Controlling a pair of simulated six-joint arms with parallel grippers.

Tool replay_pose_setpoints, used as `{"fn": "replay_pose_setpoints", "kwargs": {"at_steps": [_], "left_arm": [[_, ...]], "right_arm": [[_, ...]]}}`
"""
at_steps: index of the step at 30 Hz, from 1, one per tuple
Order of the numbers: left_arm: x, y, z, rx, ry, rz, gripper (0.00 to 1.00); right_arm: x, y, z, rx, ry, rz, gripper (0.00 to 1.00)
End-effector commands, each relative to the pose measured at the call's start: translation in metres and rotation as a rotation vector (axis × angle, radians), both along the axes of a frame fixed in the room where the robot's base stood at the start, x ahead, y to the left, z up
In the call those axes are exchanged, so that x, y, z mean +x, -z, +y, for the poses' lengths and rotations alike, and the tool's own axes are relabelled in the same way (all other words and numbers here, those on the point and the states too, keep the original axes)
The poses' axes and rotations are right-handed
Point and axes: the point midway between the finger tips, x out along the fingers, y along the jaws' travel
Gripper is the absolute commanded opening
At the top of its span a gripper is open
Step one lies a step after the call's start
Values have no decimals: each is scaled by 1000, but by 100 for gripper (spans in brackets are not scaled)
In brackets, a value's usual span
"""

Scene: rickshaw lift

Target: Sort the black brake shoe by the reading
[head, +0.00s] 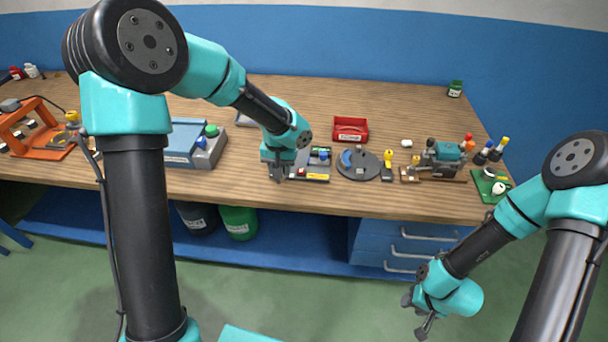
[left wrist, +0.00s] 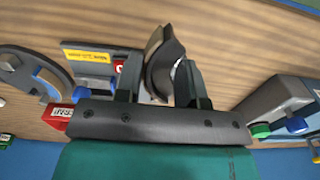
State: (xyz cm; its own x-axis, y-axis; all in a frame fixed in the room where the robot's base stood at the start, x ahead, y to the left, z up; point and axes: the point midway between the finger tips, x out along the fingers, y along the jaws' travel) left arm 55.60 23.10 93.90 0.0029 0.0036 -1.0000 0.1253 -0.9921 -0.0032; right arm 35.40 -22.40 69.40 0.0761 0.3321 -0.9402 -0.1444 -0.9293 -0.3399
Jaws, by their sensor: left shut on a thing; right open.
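The black brake shoe (left wrist: 165,68) is a dark curved piece with a tan edge in the left wrist view. My left gripper (head: 278,172) is shut on it, above the front part of the bench, at the left edge of a small grey device (head: 318,171) with red and blue parts. In the left wrist view this device shows a yellow label (left wrist: 88,56) beside the fingers. In the head view the shoe cannot be told from the fingers. No reading is legible. My right gripper (head: 424,326) is open and empty, low in front of the bench at right.
A blue-grey station (head: 182,142) with green and blue knobs stands left of my left gripper. A red tray (head: 350,128), a dark round plate (head: 358,172) and a motor-like unit (head: 445,158) stand to the right. A dark bin (head: 198,218) and a green bin (head: 238,222) are under the bench.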

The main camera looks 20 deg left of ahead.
Motion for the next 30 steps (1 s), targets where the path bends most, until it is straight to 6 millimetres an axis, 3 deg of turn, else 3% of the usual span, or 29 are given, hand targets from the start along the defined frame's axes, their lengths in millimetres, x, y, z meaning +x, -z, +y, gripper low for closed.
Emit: {"fn": "replay_pose_setpoints", "kwargs": {"at_steps": [6, 12, 17, 30], "left_arm": [[44, -10, 85, 0, -258, -3, 4], [62, -17, 139, -3, -411, 0, 4], [65, -19, 151, -5, -444, 1, 4], [64, -19, 150, -5, -441, 1, 4]], "right_arm": [[0, 0, 0, 0, 0, 0, 43], [0, 0, 0, 0, 0, 0, 43], [0, 0, 0, 0, 0, 0, 43], [0, 0, 0, 0, 0, 0, 43]]}}
